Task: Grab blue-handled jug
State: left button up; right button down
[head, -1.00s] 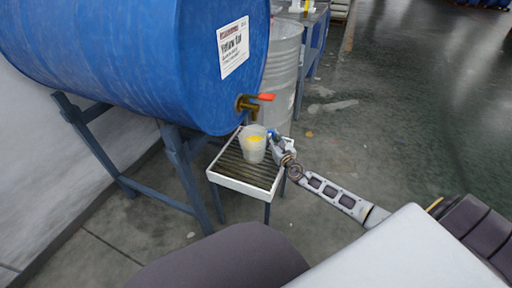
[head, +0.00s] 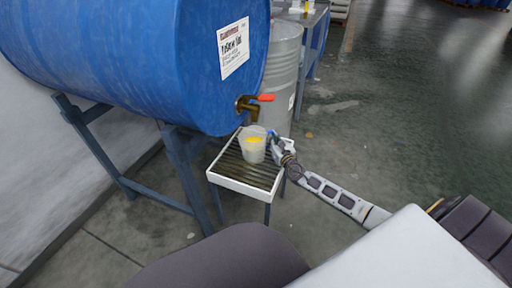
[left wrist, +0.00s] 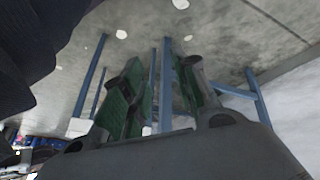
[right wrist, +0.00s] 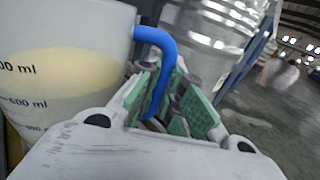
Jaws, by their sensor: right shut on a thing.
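The jug (head: 253,148) is a translucent measuring cup with yellow liquid in it. It stands upright on the slatted white drip tray (head: 246,184) under the drum's tap. In the right wrist view the jug (right wrist: 62,75) fills the left side, with millilitre marks and a blue handle (right wrist: 163,62). My right gripper (head: 274,139) is at the jug's right side. In the right wrist view its green-padded fingers (right wrist: 176,100) are closed around the handle. My left gripper (left wrist: 150,95) shows only in the left wrist view, fingers apart with nothing between them.
A big blue drum (head: 150,55) lies on a blue stand (head: 182,165) at the left. Its brass tap (head: 247,106) with a red lever (head: 265,97) sits just above the jug. A grey metal drum (head: 282,75) stands behind. The floor at the right is clear.

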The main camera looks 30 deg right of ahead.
pick_arm(q)
jog(key=shift+s+r, duration=0.1)
jog(key=shift+r, duration=0.1)
pick_arm(e)
jog(key=shift+d+r, duration=0.1)
